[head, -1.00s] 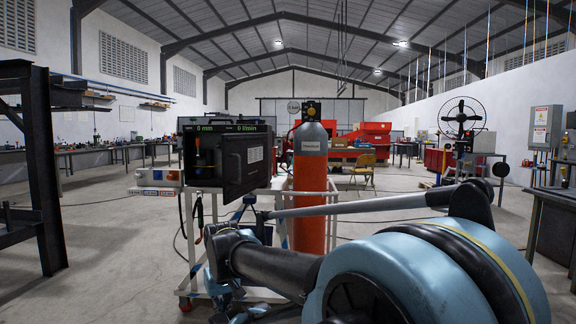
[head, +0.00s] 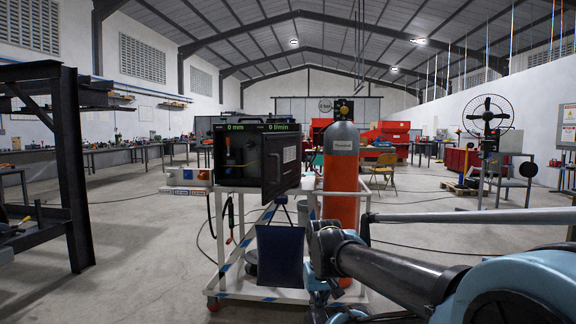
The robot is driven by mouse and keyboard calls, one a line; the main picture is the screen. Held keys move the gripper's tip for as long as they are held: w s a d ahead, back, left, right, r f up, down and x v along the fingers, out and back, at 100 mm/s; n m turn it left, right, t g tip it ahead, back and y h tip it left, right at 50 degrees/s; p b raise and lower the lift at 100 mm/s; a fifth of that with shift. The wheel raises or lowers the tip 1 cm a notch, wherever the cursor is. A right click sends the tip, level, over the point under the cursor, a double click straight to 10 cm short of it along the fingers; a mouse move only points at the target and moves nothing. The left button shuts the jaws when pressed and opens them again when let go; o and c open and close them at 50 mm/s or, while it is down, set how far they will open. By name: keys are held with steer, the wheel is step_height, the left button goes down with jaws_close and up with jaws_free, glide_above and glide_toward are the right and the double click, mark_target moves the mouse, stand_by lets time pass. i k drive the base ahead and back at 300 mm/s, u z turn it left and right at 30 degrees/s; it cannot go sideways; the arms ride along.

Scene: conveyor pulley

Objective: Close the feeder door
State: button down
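The feeder is a dark box (head: 235,128) on a white cart, left of centre in the head view. Its front stands open, showing a dark interior with a spool or fitting (head: 236,158) inside. The feeder door (head: 283,165) is a dark panel with a pale label, swung out toward me on the right side of the opening. A green readout above the opening shows 0 mm and 0 l/min. My arm enters from the lower right and ends low, in front of the cart. I cannot make out the gripper fingers, and no contact with the door shows.
An orange gas cylinder (head: 341,175) stands right beside the door. The white cart (head: 235,290) has a dark blue item (head: 280,255) hanging at its front. A black steel frame (head: 70,170) stands at left. The floor between frame and cart is clear.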

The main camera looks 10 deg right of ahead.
mark_target(280, 151)
steer(key=z, duration=0.05)
steer(key=i, duration=1)
steer(key=u, duration=0.05)
